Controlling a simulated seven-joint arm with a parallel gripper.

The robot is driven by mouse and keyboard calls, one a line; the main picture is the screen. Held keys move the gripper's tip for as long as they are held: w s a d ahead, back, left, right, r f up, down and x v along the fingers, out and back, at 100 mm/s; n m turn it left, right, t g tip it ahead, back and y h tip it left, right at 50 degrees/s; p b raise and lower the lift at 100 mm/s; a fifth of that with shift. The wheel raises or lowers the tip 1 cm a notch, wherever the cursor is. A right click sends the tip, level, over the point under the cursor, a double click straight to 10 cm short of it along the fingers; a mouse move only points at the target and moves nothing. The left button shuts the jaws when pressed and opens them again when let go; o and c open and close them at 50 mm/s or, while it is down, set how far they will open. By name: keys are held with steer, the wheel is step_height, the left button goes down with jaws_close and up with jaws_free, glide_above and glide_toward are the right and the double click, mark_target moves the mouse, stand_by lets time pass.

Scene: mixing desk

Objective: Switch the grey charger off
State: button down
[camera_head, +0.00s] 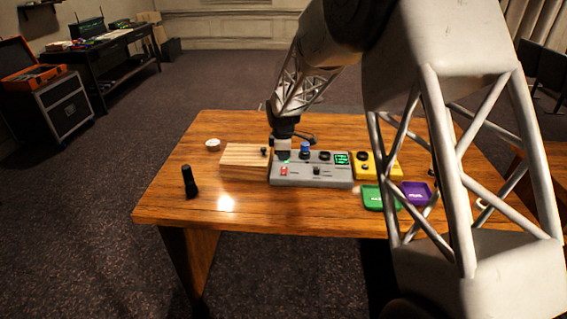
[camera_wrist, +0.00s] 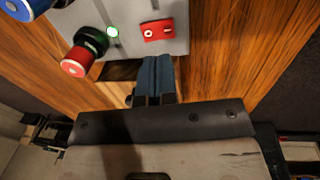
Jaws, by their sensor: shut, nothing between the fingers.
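The grey charger (camera_head: 330,182) is a flat grey box on the wooden table, with knobs, a small green-lit screen and a red rocker switch (camera_head: 284,171) near its left front. In the wrist view, the red switch (camera_wrist: 158,30) sits on the grey panel (camera_wrist: 183,45), beside a lit green lamp (camera_wrist: 113,32), a red knob (camera_wrist: 76,62) and a blue knob (camera_wrist: 18,8). My gripper (camera_head: 283,156) is over the charger's left end. Its fingers (camera_wrist: 154,62) are shut and empty, their tips close to the panel's edge near the switch. I cannot tell whether they touch it.
A wooden block (camera_head: 243,161) stands left of the charger, and a yellow box (camera_head: 391,166) stands right. Green (camera_head: 371,203) and purple (camera_head: 416,199) trays lie at front right. A black upright object (camera_head: 190,183) stands at left; the front-left table is mostly clear.

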mark_target(285, 168)
step_height(285, 168, up, 8)
steer(key=s, duration=0.1)
steer(key=shift+r, duration=0.2)
stand_by(0.4)
steer(key=shift+w+d, duration=0.3)
steer(key=shift+w, duration=0.4)
steer(key=shift+f, duration=0.1)
steer(key=f, duration=0.4)
steer(key=w+f, duration=0.1)
steer(key=f, duration=0.8)
steer(key=shift+w+f, duration=0.35)
steer(key=shift+f, duration=0.05)
